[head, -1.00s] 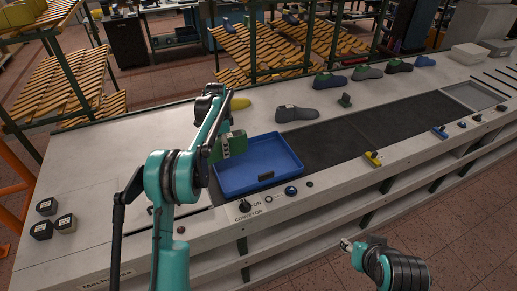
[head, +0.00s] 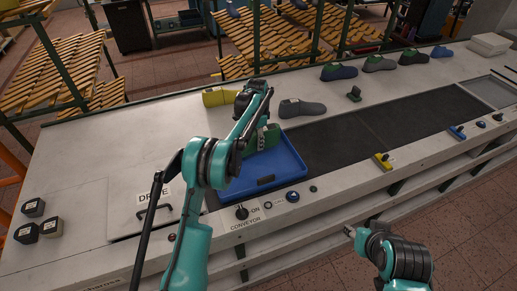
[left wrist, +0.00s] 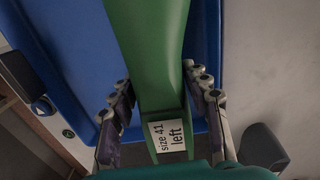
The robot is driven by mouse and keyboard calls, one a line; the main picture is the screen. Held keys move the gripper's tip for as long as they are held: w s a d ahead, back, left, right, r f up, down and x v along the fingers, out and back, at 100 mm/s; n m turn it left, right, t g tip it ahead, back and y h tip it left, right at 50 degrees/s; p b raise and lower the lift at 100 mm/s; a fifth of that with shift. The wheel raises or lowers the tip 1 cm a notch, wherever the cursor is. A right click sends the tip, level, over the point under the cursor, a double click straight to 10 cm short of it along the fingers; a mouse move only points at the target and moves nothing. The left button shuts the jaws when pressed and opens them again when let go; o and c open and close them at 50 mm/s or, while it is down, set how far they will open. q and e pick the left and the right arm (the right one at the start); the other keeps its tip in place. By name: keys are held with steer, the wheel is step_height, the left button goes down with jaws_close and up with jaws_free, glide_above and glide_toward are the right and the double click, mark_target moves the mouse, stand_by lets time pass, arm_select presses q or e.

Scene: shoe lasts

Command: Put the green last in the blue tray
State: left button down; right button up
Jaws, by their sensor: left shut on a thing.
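The green last (head: 262,139) is in my left gripper (head: 258,142), over the back part of the blue tray (head: 285,172). In the left wrist view the green last (left wrist: 148,55) lies between the two fingers of my left gripper (left wrist: 160,105), with a white label reading "size 41 left". The blue tray (left wrist: 60,45) shows behind it there. I cannot tell whether the last touches the tray floor. My arm hides part of the tray's left side. My right gripper (head: 350,232) is low in front of the bench, away from the tray; its jaws are too small to read.
A yellow last (head: 220,97) and a grey last (head: 303,108) stand behind the tray. Several more lasts (head: 380,64) line the back right. The dark conveyor belt (head: 400,122) runs right of the tray. Black blocks (head: 33,208) sit at the left, with bare bench between.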

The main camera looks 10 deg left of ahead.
arm_select(q)
steer(key=shift+w+d+f, duration=0.1)
steer(key=shift+d+f, duration=0.25)
step_height(320, 180, down, 4)
steer(key=shift+r+b, duration=0.15)
steer(key=shift+b, duration=0.35)
steer(key=shift+r, duration=0.1)
steer(key=c, duration=0.7)
jaws_free()
steer(key=shift+c, duration=0.2)
